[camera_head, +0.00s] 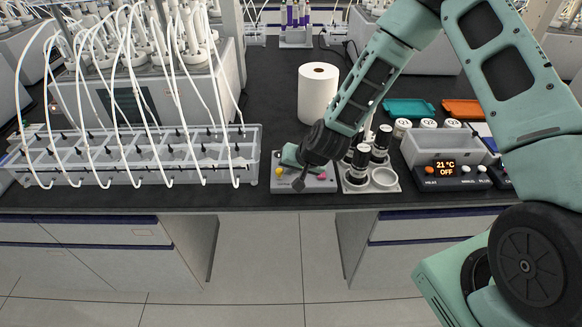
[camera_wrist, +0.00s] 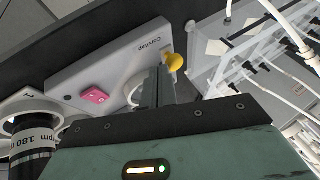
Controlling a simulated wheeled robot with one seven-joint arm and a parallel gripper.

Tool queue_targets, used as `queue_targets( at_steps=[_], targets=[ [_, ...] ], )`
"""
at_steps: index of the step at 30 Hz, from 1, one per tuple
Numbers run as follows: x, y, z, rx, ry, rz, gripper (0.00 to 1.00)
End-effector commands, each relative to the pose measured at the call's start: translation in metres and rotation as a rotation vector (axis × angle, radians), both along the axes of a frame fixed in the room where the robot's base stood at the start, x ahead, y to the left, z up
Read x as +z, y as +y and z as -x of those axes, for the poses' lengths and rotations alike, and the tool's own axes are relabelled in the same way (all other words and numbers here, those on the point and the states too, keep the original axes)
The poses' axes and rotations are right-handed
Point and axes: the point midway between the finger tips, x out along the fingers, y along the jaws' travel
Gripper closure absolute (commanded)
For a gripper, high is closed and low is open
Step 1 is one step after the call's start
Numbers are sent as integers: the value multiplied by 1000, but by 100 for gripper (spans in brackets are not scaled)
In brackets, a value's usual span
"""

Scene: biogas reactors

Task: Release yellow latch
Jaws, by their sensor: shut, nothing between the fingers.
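The yellow latch (camera_head: 279,171) is a small rounded knob at the left end of a grey-white device (camera_head: 287,185) on the front of the bench. In the wrist view the yellow latch (camera_wrist: 175,62) shows at the device's end, just beyond my fingertips. My gripper (camera_wrist: 165,72) is shut and empty, its fingers close beside the latch; I cannot tell whether they touch it. In the head view my gripper (camera_head: 299,184) is over the device, just right of the latch. The pink switch (camera_wrist: 95,95) is on the same device. A round pale part beside the fingers is partly hidden.
A clear compartmented tank (camera_head: 250,160) with white tubes stands close on the left. Black-capped bottles (camera_head: 360,160) in a holder stand on the right, beside a heater with a display (camera_head: 445,168). A white paper roll (camera_head: 318,93) stands behind. The floor in front is clear.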

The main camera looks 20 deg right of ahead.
Motion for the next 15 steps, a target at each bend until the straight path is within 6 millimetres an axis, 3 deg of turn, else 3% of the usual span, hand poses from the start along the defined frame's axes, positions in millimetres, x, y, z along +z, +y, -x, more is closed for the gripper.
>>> queue_targets(
  at_steps=[15],
  targets=[
    [0, 4, 1, -52, 1, 0, 100]
  ],
)
